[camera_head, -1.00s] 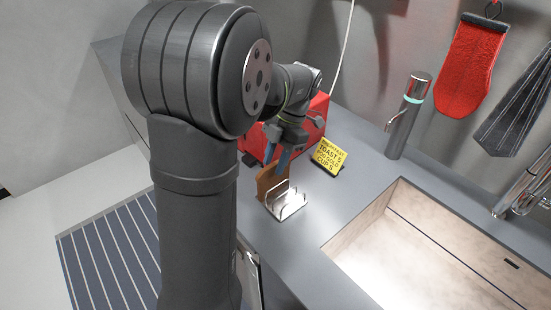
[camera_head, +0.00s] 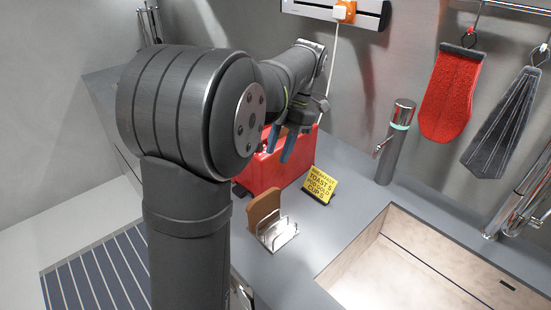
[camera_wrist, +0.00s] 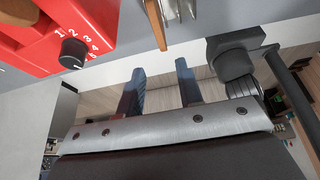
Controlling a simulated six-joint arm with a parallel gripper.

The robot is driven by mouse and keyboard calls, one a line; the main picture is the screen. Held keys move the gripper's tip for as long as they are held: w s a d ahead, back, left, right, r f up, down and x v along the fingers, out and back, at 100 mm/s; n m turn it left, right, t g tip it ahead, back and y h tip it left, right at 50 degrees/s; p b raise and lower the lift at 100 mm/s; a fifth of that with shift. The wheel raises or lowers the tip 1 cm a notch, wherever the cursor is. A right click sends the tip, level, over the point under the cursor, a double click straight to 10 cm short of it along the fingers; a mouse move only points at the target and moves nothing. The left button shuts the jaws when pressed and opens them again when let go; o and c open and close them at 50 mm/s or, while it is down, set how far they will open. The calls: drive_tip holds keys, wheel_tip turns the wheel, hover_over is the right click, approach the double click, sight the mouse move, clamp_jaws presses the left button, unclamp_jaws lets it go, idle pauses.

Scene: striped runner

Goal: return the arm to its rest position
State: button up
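My gripper (camera_head: 282,146) hangs above the counter in front of the red toaster (camera_head: 290,165). Its two blue fingers are apart with nothing between them. They also show apart and empty in the wrist view (camera_wrist: 160,80). A slice of toast (camera_head: 264,208) stands upright in the wire toast rack (camera_head: 282,238), below and apart from my gripper. The toaster's numbered dial (camera_wrist: 73,51) shows at the left of the wrist view.
A yellow sign (camera_head: 320,185) stands right of the toaster. A grey cylindrical dispenser (camera_head: 395,145) and a sink (camera_head: 400,255) are further right. A red mitt (camera_head: 455,95) and a grey cloth (camera_head: 502,120) hang on the wall. A striped runner (camera_head: 95,275) lies on the floor.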

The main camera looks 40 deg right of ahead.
sight(264, 195)
idle(0.3)
drive_tip(key=x, duration=1.2)
drive_tip(key=shift+f, duration=0.1)
wheel_tip(264, 195, up, 3)
drive_tip(key=shift+f, duration=0.25)
drive_tip(key=shift+r, duration=0.8)
